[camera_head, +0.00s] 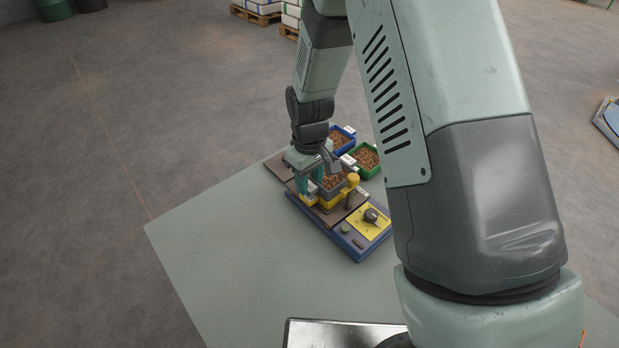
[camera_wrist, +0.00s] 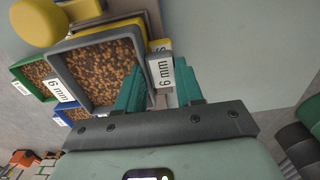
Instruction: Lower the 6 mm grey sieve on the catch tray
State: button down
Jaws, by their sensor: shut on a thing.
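The grey sieve (camera_head: 330,190), full of brown granules, is in my gripper (camera_head: 309,178). In the wrist view the sieve (camera_wrist: 67,62) shows its grey rim and a white "6 mm" label. The teal fingers of my gripper (camera_wrist: 160,84) are shut on the near side of the sieve, at its labelled tab. The yellow catch tray (camera_head: 331,201) is just below the sieve in the head view. In the wrist view its yellow wall (camera_wrist: 125,24) shows past the sieve's rim. I cannot tell whether sieve and tray touch.
A blue box (camera_head: 351,143) and a green box (camera_head: 371,172) with granules stand behind. A yellow knob (camera_head: 352,180) rises close beside the sieve. A yellow panel (camera_head: 362,224) with a dark dial is in front. The pale table (camera_head: 240,240) is clear to the left.

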jog(key=shift+c, duration=1.2)
grip_release()
jog(key=shift+r, duration=3.9)
jog(key=shift+r, duration=0.1)
